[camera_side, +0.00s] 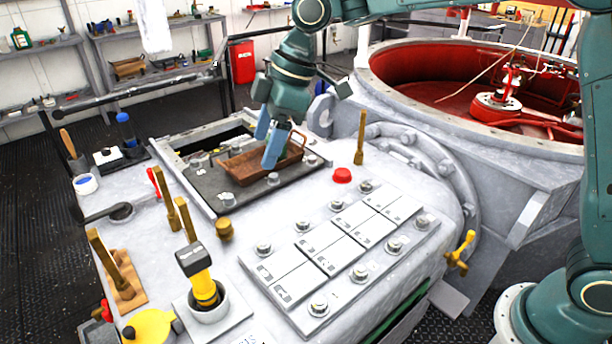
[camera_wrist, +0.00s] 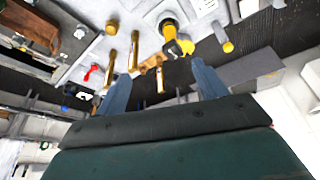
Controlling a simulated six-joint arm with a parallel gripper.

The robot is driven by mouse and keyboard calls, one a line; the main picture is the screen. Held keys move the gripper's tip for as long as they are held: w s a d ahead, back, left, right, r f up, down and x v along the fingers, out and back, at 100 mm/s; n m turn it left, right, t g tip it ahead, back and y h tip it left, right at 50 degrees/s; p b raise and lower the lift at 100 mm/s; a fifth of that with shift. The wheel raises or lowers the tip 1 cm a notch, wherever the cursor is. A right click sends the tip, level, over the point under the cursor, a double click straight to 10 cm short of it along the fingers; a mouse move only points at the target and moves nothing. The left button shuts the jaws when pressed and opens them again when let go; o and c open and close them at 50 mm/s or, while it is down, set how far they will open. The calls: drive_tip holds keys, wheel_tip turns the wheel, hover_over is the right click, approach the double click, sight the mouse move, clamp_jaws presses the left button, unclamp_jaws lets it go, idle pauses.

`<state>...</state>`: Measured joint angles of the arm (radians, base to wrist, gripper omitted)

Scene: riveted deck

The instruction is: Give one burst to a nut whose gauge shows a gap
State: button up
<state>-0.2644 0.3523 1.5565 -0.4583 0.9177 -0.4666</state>
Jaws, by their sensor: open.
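A grey plate (camera_side: 307,315) on the light machine housing carries white gauge panels (camera_side: 335,256) between two rows of metal nuts, such as the near nut (camera_side: 318,305) and the left nut (camera_side: 263,248). The gauge marks are too small to read, so I cannot tell which shows a gap. A yellow tool with a black top (camera_side: 203,285) stands upright in a round holder at the front; it also shows in the wrist view (camera_wrist: 170,30). My gripper (camera_side: 268,141) is open and empty above the brown tray; its blue fingers show apart in the wrist view (camera_wrist: 162,86).
The brown tray (camera_side: 246,168) sits on a dark panel behind the plate. Several upright brass posts, such as one (camera_side: 359,138), stand around the housing. A red button (camera_side: 342,175) lies behind the plate. A large red-lined round opening (camera_side: 420,75) is at the back right.

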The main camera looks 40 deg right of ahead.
sight(196, 251)
drive_tip(key=shift+w+a+f+n+g+y, duration=0.1)
drive_tip(key=shift+w+a+f+n+g, duration=0.5)
drive_tip(key=shift+a+f, duration=2.1)
drive_tip(key=shift+w+a+f+n+g+y, duration=0.1)
drive_tip(key=shift+w+a+f+n, duration=1.4)
drive_tip(key=shift+f, duration=2.05)
drive_tip(key=shift+w+a+f+n+g+y, duration=0.1)
drive_tip(key=shift+w+a+f+n+g, duration=0.3)
drive_tip(key=shift+a+f, duration=2.45)
drive_tip(key=shift+d+f, duration=0.2)
drive_tip(key=shift+f, duration=0.1)
drive_tip(key=shift+x, duration=2.55)
drive_tip(key=shift+a, duration=0.1)
